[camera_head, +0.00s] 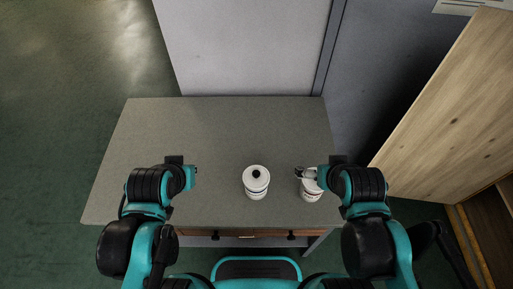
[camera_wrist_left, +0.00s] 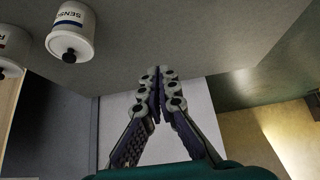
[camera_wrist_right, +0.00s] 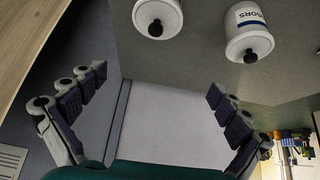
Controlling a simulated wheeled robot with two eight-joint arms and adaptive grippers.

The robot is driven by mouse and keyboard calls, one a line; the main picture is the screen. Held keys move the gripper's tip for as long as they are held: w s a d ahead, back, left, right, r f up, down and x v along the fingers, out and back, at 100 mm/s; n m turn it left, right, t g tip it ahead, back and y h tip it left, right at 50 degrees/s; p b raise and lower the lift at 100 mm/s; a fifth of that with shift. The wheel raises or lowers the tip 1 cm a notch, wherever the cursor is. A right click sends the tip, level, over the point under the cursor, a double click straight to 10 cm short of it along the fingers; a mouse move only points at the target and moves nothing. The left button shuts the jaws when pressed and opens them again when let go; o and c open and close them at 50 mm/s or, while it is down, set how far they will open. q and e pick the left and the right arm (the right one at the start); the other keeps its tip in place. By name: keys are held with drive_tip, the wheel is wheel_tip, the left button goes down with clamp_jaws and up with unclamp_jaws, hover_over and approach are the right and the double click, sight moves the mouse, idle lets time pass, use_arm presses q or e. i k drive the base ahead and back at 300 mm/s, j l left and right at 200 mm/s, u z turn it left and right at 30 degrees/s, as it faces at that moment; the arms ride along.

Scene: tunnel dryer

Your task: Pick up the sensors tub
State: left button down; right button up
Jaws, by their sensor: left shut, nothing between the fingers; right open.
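The sensors tub (camera_head: 257,183) is a white tub with a black knob on its lid. It stands on the grey table between my grippers in the head view. In the left wrist view the sensors tub (camera_wrist_left: 72,32) shows part of its label at upper left. In the right wrist view the sensors tub (camera_wrist_right: 248,32) is at upper right. My left gripper (camera_wrist_left: 156,72) is shut and empty, to the left of the tub and apart from it. My right gripper (camera_wrist_right: 157,82) is open and empty, to the right of the tub, by a second tub.
A second white tub (camera_head: 311,190) stands right of the sensors tub, partly hidden by my right gripper in the head view. The grey table (camera_head: 220,125) is clear behind and left of the tubs. A wooden cabinet (camera_head: 450,110) stands at right.

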sight(259, 195)
drive_tip(key=k+l+z, duration=0.1)
drive_tip(key=k+z, duration=0.25)
drive_tip(key=k, duration=0.15)
drive_tip(key=k+l+z, duration=0.2)
drive_tip(key=k+z, duration=0.15)
drive_tip(key=k, duration=0.15)
drive_tip(key=k+l+z, duration=0.35)
drive_tip(key=k+l, duration=0.05)
drive_tip(key=k, duration=0.05)
